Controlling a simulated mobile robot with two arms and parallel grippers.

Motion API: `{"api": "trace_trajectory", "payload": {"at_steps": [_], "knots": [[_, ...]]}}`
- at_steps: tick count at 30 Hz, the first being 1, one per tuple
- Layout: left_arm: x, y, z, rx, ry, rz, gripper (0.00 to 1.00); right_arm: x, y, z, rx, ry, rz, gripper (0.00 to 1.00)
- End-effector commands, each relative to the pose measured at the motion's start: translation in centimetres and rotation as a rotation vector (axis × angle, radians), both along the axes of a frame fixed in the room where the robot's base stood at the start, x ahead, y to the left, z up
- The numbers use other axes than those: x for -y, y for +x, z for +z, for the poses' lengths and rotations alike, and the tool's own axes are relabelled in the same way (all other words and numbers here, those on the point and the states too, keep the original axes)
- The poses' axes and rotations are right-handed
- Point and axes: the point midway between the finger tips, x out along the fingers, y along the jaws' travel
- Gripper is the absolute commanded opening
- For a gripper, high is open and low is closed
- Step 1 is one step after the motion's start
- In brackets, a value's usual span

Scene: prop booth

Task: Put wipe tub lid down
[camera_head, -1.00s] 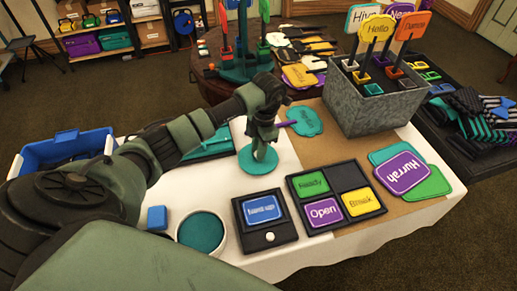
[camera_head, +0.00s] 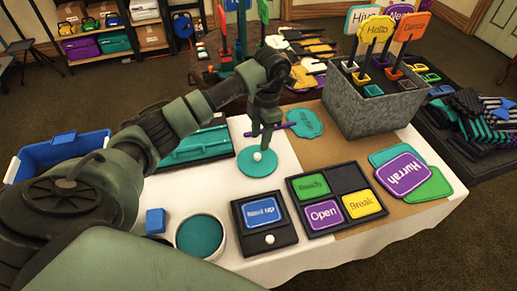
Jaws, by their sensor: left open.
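The wipe tub lid (camera_head: 246,166), a teal disc with a small white knob, lies flat on the white tablecloth behind the dark panel. My left gripper (camera_head: 264,140) is open and empty just above and behind the lid, with its fingers pointing down. The knob shows clear in front of and below the fingertips. The round white wipe tub (camera_head: 223,250) stands uncovered near the front edge, with teal showing inside. My right gripper is not in view.
A dark panel with a blue card (camera_head: 262,211) and a tray of word tiles (camera_head: 346,188) lie in front. A grey metal box (camera_head: 362,112) of signs stands right. A blue block (camera_head: 155,221) sits left of the tub.

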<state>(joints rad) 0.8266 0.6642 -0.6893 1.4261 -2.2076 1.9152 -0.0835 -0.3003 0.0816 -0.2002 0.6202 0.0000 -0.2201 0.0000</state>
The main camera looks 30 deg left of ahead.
Motion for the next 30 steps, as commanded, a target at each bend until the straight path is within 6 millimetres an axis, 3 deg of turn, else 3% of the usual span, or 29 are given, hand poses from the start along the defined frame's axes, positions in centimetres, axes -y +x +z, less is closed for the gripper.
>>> {"api": "trace_trajectory", "payload": {"at_steps": [3, 9, 27, 30], "knots": [[0.1, 0.4, 2.4, 0.004, 0.001, -0.002, 0.43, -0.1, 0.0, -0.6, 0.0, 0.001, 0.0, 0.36], [0.3, 0.5, 4.8, 0.0, 0.001, -0.001, 0.43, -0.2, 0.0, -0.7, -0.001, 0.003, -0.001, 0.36], [0.3, 0.5, 5.3, 0.0, 0.0, -0.001, 0.43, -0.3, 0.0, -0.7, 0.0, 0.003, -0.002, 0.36], [0.3, 0.6, 6.0, 0.0, 0.0, -0.001, 0.43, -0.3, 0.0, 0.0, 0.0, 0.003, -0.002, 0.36]]}}
